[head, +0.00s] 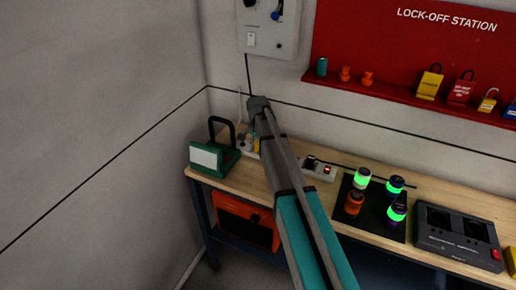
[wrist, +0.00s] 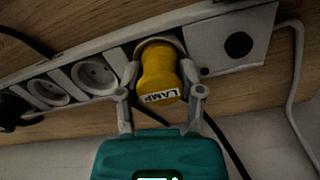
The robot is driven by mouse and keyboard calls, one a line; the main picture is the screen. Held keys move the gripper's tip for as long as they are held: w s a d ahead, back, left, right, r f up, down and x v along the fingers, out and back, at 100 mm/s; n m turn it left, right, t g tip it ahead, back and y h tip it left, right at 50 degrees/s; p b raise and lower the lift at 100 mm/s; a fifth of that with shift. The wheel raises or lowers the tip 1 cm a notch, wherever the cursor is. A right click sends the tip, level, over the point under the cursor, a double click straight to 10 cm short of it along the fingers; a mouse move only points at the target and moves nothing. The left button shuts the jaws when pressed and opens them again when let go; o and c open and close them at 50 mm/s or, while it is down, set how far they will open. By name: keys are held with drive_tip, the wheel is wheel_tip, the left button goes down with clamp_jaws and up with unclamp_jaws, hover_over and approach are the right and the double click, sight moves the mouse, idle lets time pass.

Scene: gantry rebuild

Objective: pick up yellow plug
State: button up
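The yellow plug (wrist: 162,72), labelled LAMP, sits upright in a socket of the white power strip (wrist: 112,48) in the wrist view. My gripper (wrist: 161,92) is open, with one finger on each side of the plug. A gap shows between each fingertip and the plug's sides. In the head view, a small bit of yellow, likely the plug (head: 257,146), shows beside my arm on the bench. My arm hides most of the strip and my gripper there.
A black plug (wrist: 12,108) fills the strip's left end; two sockets between are empty. A white cable (wrist: 290,100) runs at right. On the bench (head: 250,181), a green lamp (head: 205,158) stands left; a black mat (head: 373,216) with several cylinders and a dark device (head: 455,238) stand right.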

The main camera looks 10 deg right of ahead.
clamp_jaws()
drive_tip(key=shift+r, duration=0.1)
drive_tip(key=shift+r+p, duration=0.95)
drive_tip(key=shift+p, duration=0.15)
drive_tip(key=s+r+p, duration=1)
drive_tip(key=s+r, duration=0.1)
drive_tip(key=s, duration=0.3)
drive_tip(key=shift+a+p, duration=0.2)
drive_tip(key=shift+p, duration=0.2)
drive_tip(key=shift+f, duration=0.1)
